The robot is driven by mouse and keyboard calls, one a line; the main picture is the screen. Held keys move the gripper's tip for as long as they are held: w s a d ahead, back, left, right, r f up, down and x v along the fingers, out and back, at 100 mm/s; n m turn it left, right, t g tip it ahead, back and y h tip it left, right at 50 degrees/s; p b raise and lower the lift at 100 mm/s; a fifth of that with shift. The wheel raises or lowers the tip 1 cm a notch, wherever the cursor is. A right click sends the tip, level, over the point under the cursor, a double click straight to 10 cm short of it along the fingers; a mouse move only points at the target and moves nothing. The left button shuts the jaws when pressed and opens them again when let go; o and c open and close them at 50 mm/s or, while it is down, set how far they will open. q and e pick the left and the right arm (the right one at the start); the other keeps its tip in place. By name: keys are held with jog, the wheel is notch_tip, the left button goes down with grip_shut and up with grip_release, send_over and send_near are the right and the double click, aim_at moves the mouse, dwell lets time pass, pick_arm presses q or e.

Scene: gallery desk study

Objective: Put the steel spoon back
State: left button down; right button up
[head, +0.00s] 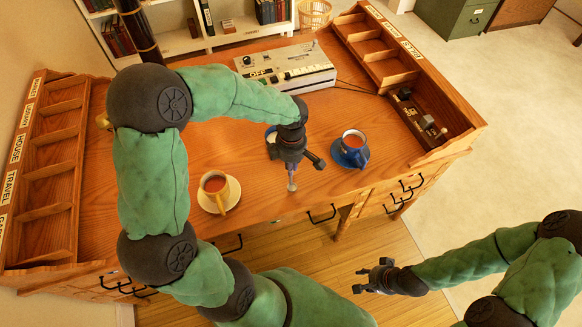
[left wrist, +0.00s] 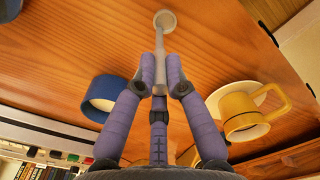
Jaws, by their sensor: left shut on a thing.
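My left gripper (head: 291,172) is shut on the steel spoon (head: 292,186), above the front part of the wooden desk. In the left wrist view the spoon's handle is between the fingertips (left wrist: 160,75) and its round bowl (left wrist: 165,20) points away from the gripper. A blue holder with a pale inside (left wrist: 103,97) stands beside the gripper; in the head view it (head: 270,133) is mostly hidden behind the gripper. My right gripper (head: 373,277) is open and empty, off the desk's front over the floor.
A yellow mug (head: 215,184) on a saucer stands left of the gripper. A blue mug (head: 353,142) on a blue saucer stands right. A grey switch panel (head: 290,68) is at the back. Wooden compartment racks line the desk's left (head: 55,165) and right (head: 390,55) sides.

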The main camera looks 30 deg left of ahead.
pick_arm(q)
jog(key=shift+f, duration=0.15)
jog(key=c, duration=1.3)
grip_release()
jog(key=shift+r, duration=0.25)
notch_tip(320, 180, up, 12)
jog(key=p, duration=0.4)
